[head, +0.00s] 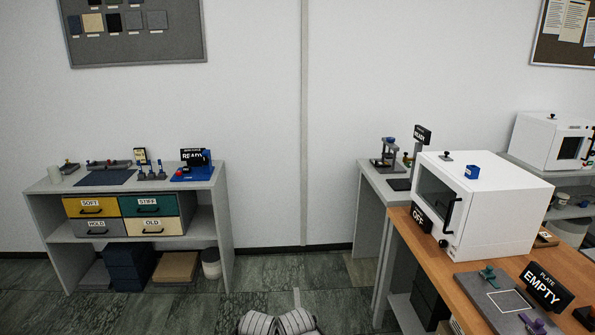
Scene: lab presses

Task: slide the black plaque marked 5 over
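I cannot make out a black plaque marked 5 in the head view. The black plaques I can read carry other words: a READY plaque (193,157) on the left bench, a second READY plaque (422,135) on the middle bench, an OFF plaque (421,217) by the white oven, and a PLATE EMPTY plaque (546,287) on the wooden table.
The left bench (54,185) holds labelled drawers and small fixtures. The white oven (500,215) stands on the wooden table (450,258) at right, near a grey plate fixture (475,290). A second white oven (540,140) is behind. Open floor (290,277) lies between the benches.

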